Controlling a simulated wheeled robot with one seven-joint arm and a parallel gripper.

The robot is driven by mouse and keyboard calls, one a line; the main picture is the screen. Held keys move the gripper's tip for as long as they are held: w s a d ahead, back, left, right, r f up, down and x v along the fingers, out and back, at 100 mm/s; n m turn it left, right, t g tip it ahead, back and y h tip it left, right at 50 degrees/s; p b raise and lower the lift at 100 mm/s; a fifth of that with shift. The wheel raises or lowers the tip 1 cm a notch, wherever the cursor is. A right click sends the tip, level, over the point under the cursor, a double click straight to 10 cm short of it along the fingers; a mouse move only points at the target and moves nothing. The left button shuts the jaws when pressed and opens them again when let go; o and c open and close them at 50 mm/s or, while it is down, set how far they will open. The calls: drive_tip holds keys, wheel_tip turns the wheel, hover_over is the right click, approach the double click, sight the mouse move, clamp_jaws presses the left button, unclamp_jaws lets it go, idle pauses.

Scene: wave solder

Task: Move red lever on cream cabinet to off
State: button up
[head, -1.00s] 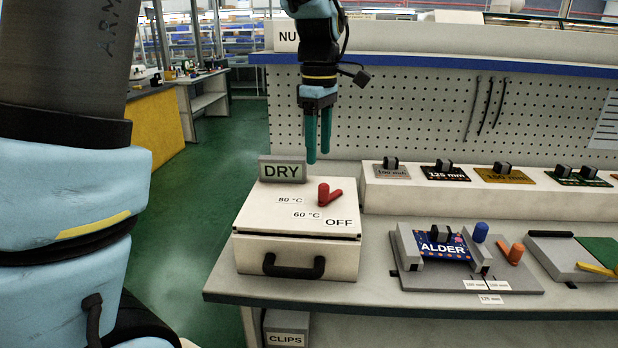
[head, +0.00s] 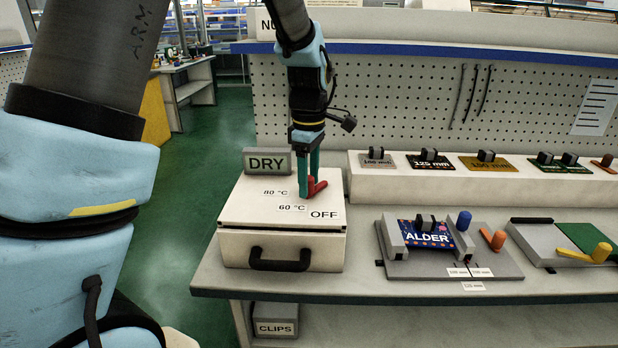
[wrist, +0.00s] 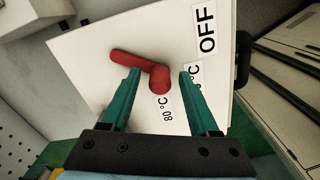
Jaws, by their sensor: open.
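The cream cabinet (head: 232,213) stands at the left end of the bench, with a flat top marked 80 °C, 60 °C and OFF. The red lever (head: 320,186) is on that top; it also shows in the wrist view (wrist: 133,62). My gripper (head: 308,192) points down at the lever. In the wrist view my gripper (wrist: 158,76) is open, with one finger on each side of the knob. Contact cannot be told.
A DRY sign (head: 267,161) stands at the cabinet's back left. A black handle (head: 280,262) is on its front. To the right are the ALDER board fixture (head: 450,266) and a raised shelf (head: 400,190) with labelled pieces. A pegboard (head: 400,100) stands behind.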

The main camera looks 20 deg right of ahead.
drive_tip(key=shift+c, duration=0.2)
clamp_jaws()
idle(0.3)
idle(1.0)
